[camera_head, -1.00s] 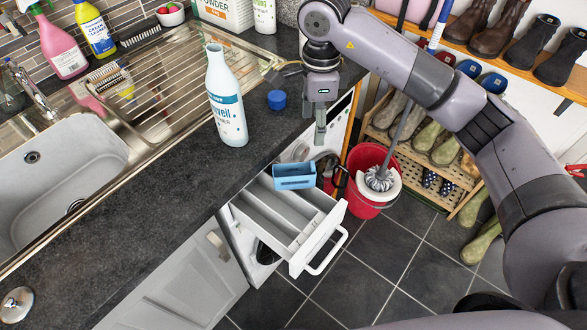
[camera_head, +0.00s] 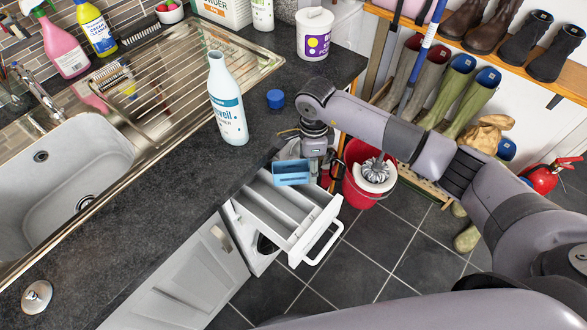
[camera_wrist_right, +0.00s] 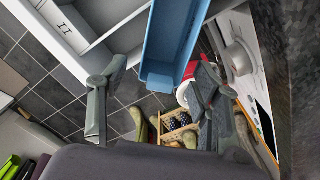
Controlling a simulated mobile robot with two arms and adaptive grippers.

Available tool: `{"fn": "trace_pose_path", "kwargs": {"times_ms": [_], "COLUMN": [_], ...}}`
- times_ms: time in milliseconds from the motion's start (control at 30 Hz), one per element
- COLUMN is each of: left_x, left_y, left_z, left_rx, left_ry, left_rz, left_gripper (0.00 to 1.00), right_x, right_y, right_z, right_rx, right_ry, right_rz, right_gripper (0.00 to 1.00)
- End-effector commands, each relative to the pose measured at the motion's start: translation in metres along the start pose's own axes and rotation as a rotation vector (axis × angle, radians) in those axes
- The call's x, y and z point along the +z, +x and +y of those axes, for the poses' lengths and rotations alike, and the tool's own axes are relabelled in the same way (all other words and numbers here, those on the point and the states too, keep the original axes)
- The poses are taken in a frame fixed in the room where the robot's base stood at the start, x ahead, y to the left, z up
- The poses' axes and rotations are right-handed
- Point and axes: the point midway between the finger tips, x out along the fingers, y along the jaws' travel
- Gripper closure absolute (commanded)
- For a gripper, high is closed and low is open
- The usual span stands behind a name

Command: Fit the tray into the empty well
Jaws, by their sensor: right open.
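The small blue tray (camera_head: 291,179) shows at the upper end of the pulled-out white drawer (camera_head: 321,217), beside the washing machine. It overlaps the drawer's long grey wells; I cannot tell how it is supported. The wells in front of it look empty. My right gripper (camera_head: 318,172) is low, close to the tray's right end. In the right wrist view, the open fingers (camera_wrist_right: 150,102) stand on either side of the near end of the blue tray (camera_wrist_right: 172,45), with gaps visible. The gripper is not closed on it. My left gripper is not in view.
A white bottle (camera_head: 227,105) and blue cap (camera_head: 276,99) stand on the dark worktop (camera_head: 180,185) above the drawer. A red bucket (camera_head: 361,190) with a mop stands on the tiles right of the drawer. The floor in front of the drawer is clear.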

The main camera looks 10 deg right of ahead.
Motion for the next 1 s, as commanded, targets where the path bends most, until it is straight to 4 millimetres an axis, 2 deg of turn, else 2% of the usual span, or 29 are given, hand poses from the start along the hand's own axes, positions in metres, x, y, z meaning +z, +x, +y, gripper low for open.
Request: {"fn": "trace_pose_path", "kwargs": {"times_ms": [300,1000], "left_x": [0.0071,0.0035], "left_y": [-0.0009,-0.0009], "left_z": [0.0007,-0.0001], "left_rx": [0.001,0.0], "left_ry": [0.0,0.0], "left_rz": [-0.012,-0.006], "left_gripper": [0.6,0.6], "right_x": [0.0004,0.0002], "right_y": [0.0055,0.005], "right_z": [0.0,-0.0001], "right_rx": [0.0,0.0], "right_ry": [0.0,0.0], "right_rz": [-0.001,-0.001], "right_gripper": [0.43,0.88]}}
